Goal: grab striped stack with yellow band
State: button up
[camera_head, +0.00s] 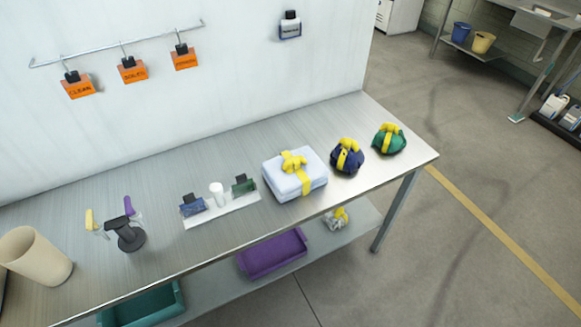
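A pale blue and white folded stack (282,183) sits on the steel table, right of its middle. A yellow band (305,180) runs around it, with a yellow knot or bow on top. Stripes are too fine to make out at this size. The stack looks flat and upright, with nothing touching it from above. My gripper is not in view.
Right of the stack are a navy bundle (346,158) and a green bundle (389,140) with yellow ties. Left are a white tray (222,211) with small items, a black stand (127,236) and a beige bin (36,256). A wall (180,110) stands behind the table.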

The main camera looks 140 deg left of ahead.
aim_at(290, 176)
jog(key=u, duration=4.25)
jog(key=i+z, duration=0.35)
jog(key=i+j+z, duration=0.1)
jog(key=z, duration=0.25)
jog(key=i+j+z, duration=0.2)
jog(key=z, duration=0.15)
jog(key=i, duration=0.1)
